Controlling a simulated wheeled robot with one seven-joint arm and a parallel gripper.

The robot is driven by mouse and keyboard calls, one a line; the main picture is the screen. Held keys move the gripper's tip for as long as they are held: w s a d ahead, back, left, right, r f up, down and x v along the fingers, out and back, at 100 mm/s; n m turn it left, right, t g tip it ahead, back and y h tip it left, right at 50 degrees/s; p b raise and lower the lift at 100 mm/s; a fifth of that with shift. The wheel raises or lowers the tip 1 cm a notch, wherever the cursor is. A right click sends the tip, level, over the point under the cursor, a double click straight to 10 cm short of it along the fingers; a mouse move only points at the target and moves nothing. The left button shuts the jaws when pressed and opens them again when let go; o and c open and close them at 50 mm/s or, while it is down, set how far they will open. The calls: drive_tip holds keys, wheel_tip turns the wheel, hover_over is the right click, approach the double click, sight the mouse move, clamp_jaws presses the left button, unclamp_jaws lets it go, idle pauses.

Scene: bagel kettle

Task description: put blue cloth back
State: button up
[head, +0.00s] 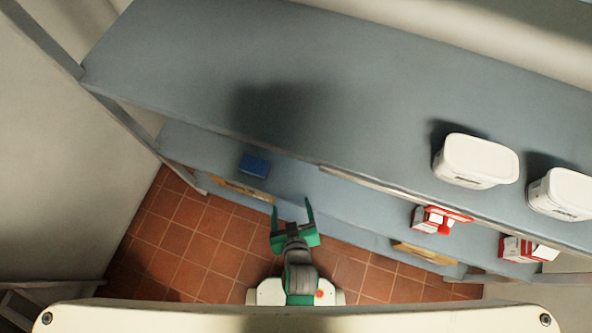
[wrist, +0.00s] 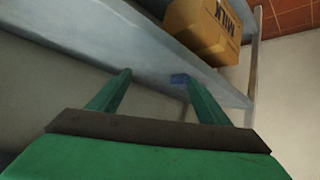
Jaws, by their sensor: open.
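The blue cloth (head: 254,165) lies folded, as a small dark blue block, on a lower shelf board (head: 195,147) left of centre in the head view. The fingers also frame the wrist view (wrist: 157,76).
Two white tubs (head: 478,160) stand on the wide top board (head: 300,90). Red and white packages (head: 438,219) are on a board below, at right. A cardboard box (wrist: 203,28) shows in the wrist view. Tiled floor (head: 180,240) is clear left of my arm.

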drive_tip(key=s+r+m+t, duration=0.1)
drive_tip(key=s+r+t, duration=0.1)
drive_tip(key=s+r, duration=0.3)
drive_tip(key=s+d+r+m+t+h, duration=0.1)
drive_tip(key=s+r, duration=0.4)
drive_tip(key=r, duration=0.6)
drive_tip(key=shift+s+d+m+t, duration=0.15)
drive_tip(key=shift+s+m+t, duration=0.2)
drive_tip(key=shift+m+t, duration=0.45)
